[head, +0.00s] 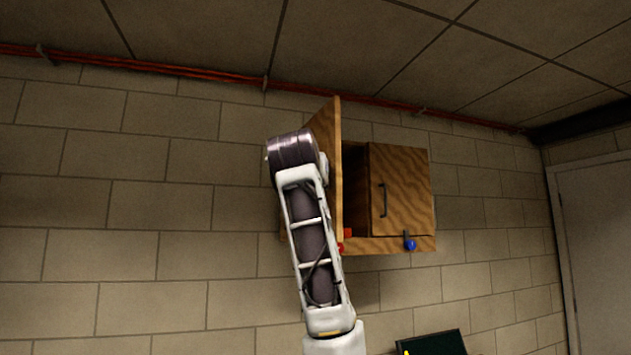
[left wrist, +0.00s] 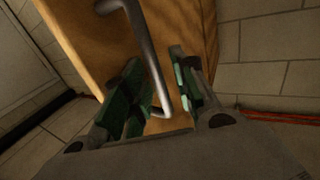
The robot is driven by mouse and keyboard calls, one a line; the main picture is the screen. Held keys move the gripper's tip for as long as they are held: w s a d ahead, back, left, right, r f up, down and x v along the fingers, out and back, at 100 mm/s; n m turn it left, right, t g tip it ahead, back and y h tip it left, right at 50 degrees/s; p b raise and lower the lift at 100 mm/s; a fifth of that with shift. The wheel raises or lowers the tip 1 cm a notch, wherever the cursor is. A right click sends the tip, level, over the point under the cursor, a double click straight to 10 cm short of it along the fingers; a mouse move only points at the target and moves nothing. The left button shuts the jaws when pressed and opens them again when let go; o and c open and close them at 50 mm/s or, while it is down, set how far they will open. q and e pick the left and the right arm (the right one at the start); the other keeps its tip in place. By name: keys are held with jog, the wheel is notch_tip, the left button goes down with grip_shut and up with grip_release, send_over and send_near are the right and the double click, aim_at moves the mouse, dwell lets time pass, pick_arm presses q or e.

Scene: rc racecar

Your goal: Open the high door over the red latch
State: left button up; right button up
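A wooden wall cabinet (head: 388,245) shows in the head view. Its left door (head: 335,170), above the red latch (head: 340,247), stands swung open and is seen nearly edge-on. My arm covers part of this door and its handle is hidden there. In the left wrist view, a grey bar handle (left wrist: 150,50) runs across a wooden door face (left wrist: 188,25). My left gripper (left wrist: 154,62) has its green-padded fingers apart, one on each side of the handle's lower part. A gap shows between the pads and the bar. My right gripper is not in view.
The cabinet's right door (head: 405,190) is closed, with a dark handle (head: 383,200) and a blue latch (head: 410,244) beneath. A small red object (head: 348,233) shows at the opening's bottom. A red pipe (head: 190,72) runs along the wall top. A dark screen (head: 435,344) stands below right.

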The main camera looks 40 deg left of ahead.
pick_arm(q)
jog(key=shift+d, duration=0.1)
dwell(0.3)
jog(key=v, duration=1.2)
dwell(0.6)
